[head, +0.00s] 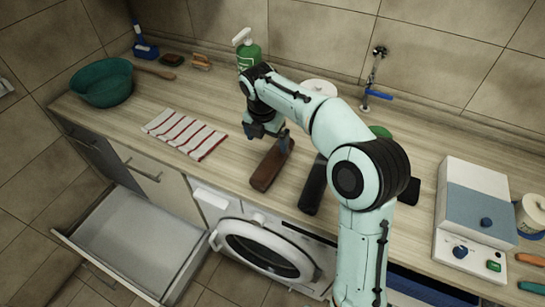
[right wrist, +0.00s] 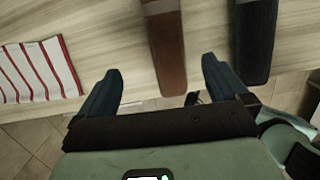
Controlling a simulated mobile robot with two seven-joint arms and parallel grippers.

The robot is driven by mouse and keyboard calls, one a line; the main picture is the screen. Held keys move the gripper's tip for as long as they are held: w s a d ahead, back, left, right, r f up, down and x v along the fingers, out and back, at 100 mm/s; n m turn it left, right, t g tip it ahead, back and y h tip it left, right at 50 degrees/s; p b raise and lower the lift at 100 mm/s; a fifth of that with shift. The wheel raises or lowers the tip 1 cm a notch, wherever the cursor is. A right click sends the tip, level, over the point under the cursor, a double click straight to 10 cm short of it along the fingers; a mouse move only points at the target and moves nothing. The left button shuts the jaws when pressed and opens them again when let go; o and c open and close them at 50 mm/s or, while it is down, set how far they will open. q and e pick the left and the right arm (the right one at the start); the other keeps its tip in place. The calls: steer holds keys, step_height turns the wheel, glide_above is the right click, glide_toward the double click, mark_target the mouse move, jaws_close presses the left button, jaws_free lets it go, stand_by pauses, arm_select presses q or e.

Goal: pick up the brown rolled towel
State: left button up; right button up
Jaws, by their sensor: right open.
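The brown rolled towel (head: 268,169) lies on the wooden counter, its long side running from the front edge toward the back. My right gripper (head: 267,133) is over the towel's far end in the head view, pointing down. The fingers hold nothing. How high they are above the counter is hard to tell. My left gripper is not in view.
A black roll (head: 314,184) lies close to the towel's right. A red-and-white striped cloth (head: 186,134) lies flat to the left. A green soap bottle (head: 248,52) stands behind my gripper. A teal basin (head: 102,84) sits far left. Below are an open drawer (head: 120,240) and a washing machine (head: 262,248).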

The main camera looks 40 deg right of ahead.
mark_target(272, 156)
steer(key=f, duration=0.5)
steer(key=shift+s+d+b, duration=0.2)
steer(key=shift+d+b, duration=0.05)
steer(key=shift+b, duration=0.1)
steer(key=shift+w+d+f, duration=0.15)
steer(key=shift+w+f, duration=0.05)
steer(key=shift+f, duration=0.35)
steer(key=f, duration=0.2)
steer(key=d+f, duration=0.1)
steer(key=f, duration=0.2)
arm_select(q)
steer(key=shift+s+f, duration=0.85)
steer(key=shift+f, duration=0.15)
arm_select(e)
steer(key=c, duration=1.1)
steer(key=shift+r, duration=0.15)
